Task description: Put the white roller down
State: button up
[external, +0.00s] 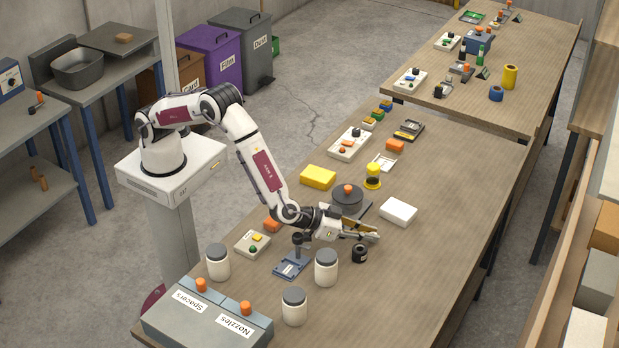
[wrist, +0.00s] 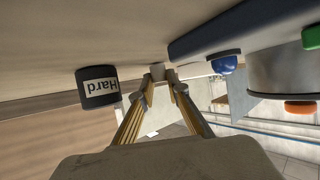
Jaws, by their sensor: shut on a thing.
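My gripper (external: 374,236) reaches low over the wooden table, its fingers lying nearly flat and pointing right. In the wrist view my gripper (wrist: 163,82) has its two gold-striped fingers closed around a small pale cylinder, the white roller (wrist: 157,72). Only part of the roller shows beyond the fingertips. In the external view it cannot be made out clearly at the fingertips. The roller is close to the tabletop; whether it touches I cannot tell. A black roller labelled "Hard" (external: 360,253) stands just in front of the fingers, and it also shows in the wrist view (wrist: 97,87), apart from them.
A white block (external: 398,211) lies beyond the fingers. A dark round pot with an orange knob (external: 347,198) stands behind my wrist. White jars with grey lids (external: 326,268) and a blue stand (external: 291,264) are in front. The table right of the gripper is clear.

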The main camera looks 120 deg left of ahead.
jog(key=shift+f, duration=0.2)
jog(key=o, duration=0.5)
jog(key=shift+c, duration=0.2)
jog(key=shift+r, duration=0.15)
jog(key=shift+s+d+r, duration=0.35)
jog(key=shift+s+d, duration=0.15)
jog(key=shift+s, duration=0.05)
jog(key=shift+s+d+r, duration=0.4)
jog(key=shift+s+r, duration=0.15)
jog(key=shift+r, duration=0.1)
notch_tip(320, 180, up, 6)
jog(key=shift+r, duration=0.2)
